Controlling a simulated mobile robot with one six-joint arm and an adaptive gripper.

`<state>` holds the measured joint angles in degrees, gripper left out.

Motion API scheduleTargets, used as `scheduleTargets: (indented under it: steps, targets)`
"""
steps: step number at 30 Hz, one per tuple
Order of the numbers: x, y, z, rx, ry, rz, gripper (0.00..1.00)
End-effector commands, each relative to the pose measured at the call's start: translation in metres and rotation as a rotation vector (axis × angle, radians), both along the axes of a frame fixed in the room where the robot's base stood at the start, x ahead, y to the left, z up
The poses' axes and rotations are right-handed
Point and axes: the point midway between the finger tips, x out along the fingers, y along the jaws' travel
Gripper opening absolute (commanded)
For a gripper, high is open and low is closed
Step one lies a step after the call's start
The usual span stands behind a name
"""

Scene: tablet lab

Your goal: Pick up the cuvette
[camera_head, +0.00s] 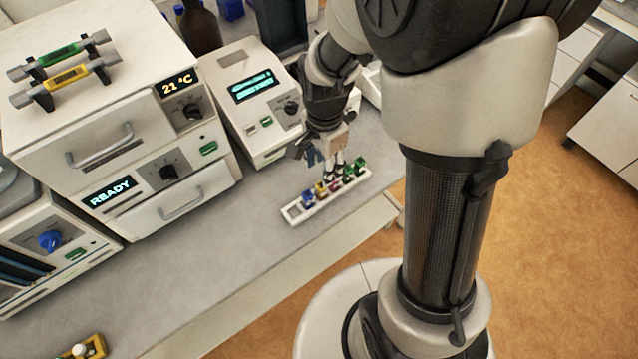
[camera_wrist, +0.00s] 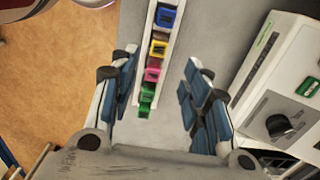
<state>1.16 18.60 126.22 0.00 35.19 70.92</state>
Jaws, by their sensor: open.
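Several small coloured cuvettes stand in a narrow white rack (camera_head: 292,212) on the grey bench. In the head view a blue cuvette (camera_head: 308,200) is near the rack's left end and a green cuvette (camera_head: 360,166) is at its right end. In the wrist view the row runs from a blue cuvette (camera_wrist: 165,17) through yellow (camera_wrist: 158,48) and pink (camera_wrist: 152,75) to green ones (camera_wrist: 146,97). My gripper (camera_wrist: 161,65) is open and empty, pointing down above the rack. The row lies between its fingers, closer to the left finger. Part of the row is hidden behind my gripper in the head view.
A white instrument with a lit screen and knob (camera_head: 252,95) stands behind the rack; its knob shows at right in the wrist view (camera_wrist: 280,126). A white oven-like unit (camera_head: 110,140) marked READY stands further left. The bench's front edge is close to the rack.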

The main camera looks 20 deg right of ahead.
Motion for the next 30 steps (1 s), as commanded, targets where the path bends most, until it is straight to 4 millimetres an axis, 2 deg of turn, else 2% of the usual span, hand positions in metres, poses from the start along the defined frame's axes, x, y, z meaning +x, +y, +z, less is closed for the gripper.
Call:
scheduleTargets:
  steps: [1, 3, 6, 14, 21, 24, 30]
  targets:
    - [-0.001, 0.000, -0.014, 0.000, 0.004, 0.001, 0.43]
    - [-0.001, 0.000, -0.025, 0.000, 0.004, 0.001, 0.43]
    - [-0.001, 0.000, -0.035, 0.000, 0.003, 0.001, 0.43]
    - [-0.002, 0.001, -0.049, 0.000, 0.001, 0.002, 0.43]
    - [-0.005, 0.003, -0.086, 0.000, 0.003, 0.002, 0.43]
    - [-0.005, 0.003, -0.092, 0.000, 0.000, 0.002, 0.43]
    - [-0.005, 0.003, -0.091, 0.000, -0.001, 0.001, 0.43]
